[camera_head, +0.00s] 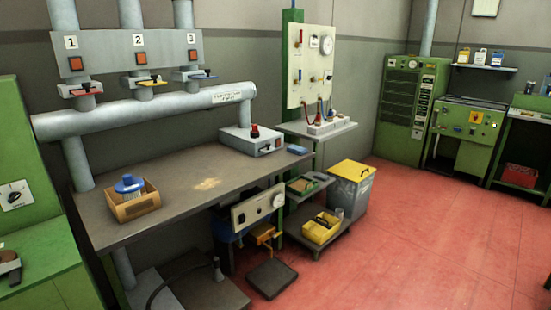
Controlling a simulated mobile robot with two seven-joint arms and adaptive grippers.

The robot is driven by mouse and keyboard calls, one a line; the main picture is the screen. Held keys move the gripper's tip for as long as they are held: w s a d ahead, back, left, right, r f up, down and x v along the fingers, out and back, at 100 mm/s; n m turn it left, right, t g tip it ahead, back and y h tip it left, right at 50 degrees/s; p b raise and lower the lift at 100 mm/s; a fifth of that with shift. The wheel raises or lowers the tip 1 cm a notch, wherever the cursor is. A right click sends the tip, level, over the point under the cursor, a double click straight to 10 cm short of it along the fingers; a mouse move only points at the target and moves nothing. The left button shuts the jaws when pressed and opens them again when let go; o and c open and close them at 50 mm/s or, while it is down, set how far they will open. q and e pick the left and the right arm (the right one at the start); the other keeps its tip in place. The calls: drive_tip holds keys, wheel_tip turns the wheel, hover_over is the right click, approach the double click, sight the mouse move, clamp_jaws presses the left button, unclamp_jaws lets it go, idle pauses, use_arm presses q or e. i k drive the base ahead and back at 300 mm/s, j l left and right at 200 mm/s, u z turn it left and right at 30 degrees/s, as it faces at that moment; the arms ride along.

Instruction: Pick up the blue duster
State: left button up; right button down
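A small flat blue thing, which looks like the blue duster (297,150), lies at the far right corner of the grey workbench (165,215). It is too small to make out its folds or texture. Neither of my grippers shows in the head view, so nothing of mine is seen near it.
An open brown box (137,208) with a blue-topped item (130,185) stands on the bench's left part. Pale dust (207,184) lies mid-bench. A grey control box (253,141) with a red knob is beside the duster. Red floor (420,240) is clear at right.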

sight(297, 150)
drive_tip(key=i+l, duration=0.15)
drive_tip(key=i, duration=0.4)
drive_tip(key=i+l, duration=0.1)
drive_tip(key=i, duration=0.45)
